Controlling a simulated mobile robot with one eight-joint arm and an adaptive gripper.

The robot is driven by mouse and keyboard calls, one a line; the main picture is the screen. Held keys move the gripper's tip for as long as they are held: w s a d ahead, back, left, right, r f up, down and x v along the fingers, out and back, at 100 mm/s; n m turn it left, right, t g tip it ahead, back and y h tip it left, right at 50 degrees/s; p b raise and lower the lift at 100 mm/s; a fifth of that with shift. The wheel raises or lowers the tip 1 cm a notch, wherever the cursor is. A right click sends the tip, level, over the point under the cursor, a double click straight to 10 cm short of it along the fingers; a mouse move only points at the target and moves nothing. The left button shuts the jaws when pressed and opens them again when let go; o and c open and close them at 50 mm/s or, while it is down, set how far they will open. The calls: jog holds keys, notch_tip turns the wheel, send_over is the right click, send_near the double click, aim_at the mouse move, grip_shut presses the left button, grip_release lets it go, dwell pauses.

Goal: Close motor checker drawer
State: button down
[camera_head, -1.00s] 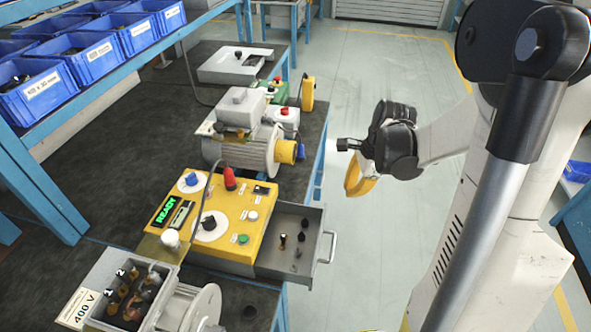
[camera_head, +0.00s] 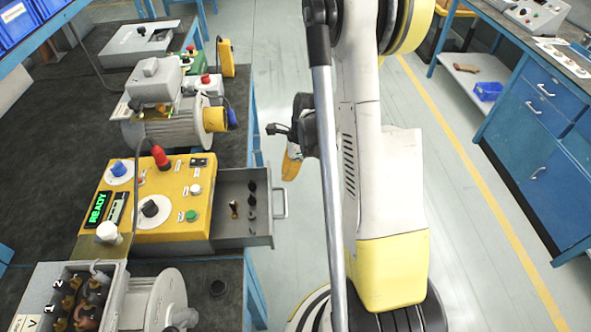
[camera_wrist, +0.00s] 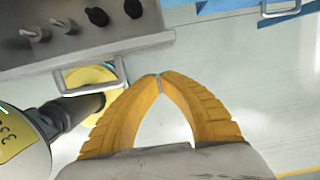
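The motor checker (camera_head: 150,205) is a yellow box with a green READY display, knobs and buttons on the bench. Its grey drawer (camera_head: 228,230) stands pulled out to the right, with small dark fittings and one brass fitting inside. The drawer's handle (camera_head: 283,203) is on its outer front. The drawer front (camera_wrist: 90,52) and handle (camera_wrist: 88,76) also show at upper left in the wrist view. My gripper (camera_head: 291,163) is beyond the handle in the head view, apart from it. In the wrist view its yellow fingertips (camera_wrist: 160,76) meet with nothing between them.
A motor (camera_head: 160,125) stands behind the checker, and an open terminal box (camera_head: 70,295) with a motor stands in front. A blue cabinet bench (camera_head: 535,130) is at right. Open floor (camera_head: 470,200) lies between the benches.

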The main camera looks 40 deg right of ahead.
aim_at(227, 185)
jog(key=shift+w+a+r, duration=0.1)
jog(key=shift+w+a, duration=0.2)
jog(key=shift+a, duration=0.2)
jog(key=shift+w+a, duration=0.3)
jog(key=shift+a, duration=0.2)
jog(key=w+a, duration=0.3)
jog(key=a, duration=0.1)
jog(key=w+a+b, duration=0.1)
jog(key=w+a, duration=0.2)
jog(key=a, duration=0.1)
jog(key=w+a, duration=0.2)
jog(key=a, duration=0.3)
jog(key=shift+w, duration=0.4)
jog(key=d, duration=0.1)
jog(key=s+d, duration=0.2)
jog(key=shift+s+d+r+b, duration=0.2)
jog(key=shift+d+r+b, duration=0.1)
jog(key=shift+d+r, duration=0.05)
jog(key=p+v, duration=0.3)
jog(key=v, duration=0.6)
jog(key=shift+p, duration=0.4)
